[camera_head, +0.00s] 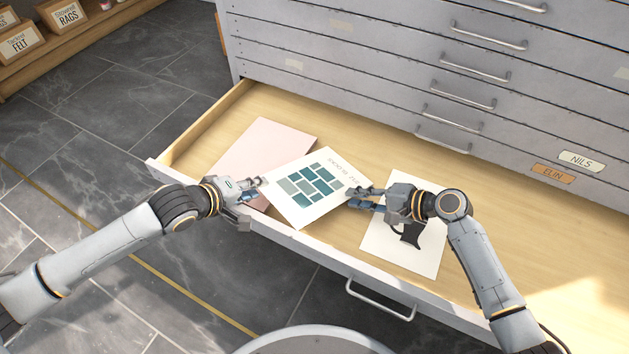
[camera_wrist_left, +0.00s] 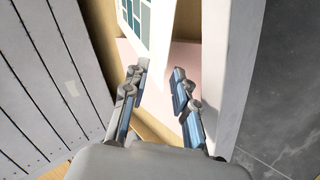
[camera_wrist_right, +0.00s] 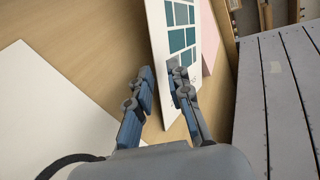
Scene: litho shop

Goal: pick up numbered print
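A white print (camera_head: 318,187) with teal blocks and a line of small writing along one edge lies at an angle over the front of the open drawer, overlapping a pink sheet. It also shows in the left wrist view (camera_wrist_left: 158,45) and the right wrist view (camera_wrist_right: 170,75). My left gripper (camera_head: 262,188) is open at its left side, with a corner of the print between the spread fingers (camera_wrist_left: 160,72). My right gripper (camera_head: 352,198) is open at its right side, with the print's edge between its fingers (camera_wrist_right: 160,75). I cannot tell whether the fingers touch it.
The pink sheet (camera_head: 262,143) lies in the drawer (camera_head: 495,193) at left. A white sheet with a dark figure (camera_head: 418,262) lies under my right gripper. The cabinet (camera_head: 370,60) stands behind, with NILS (camera_head: 581,160) and ELIN (camera_head: 553,173) labels. Bare drawer floor is at right.

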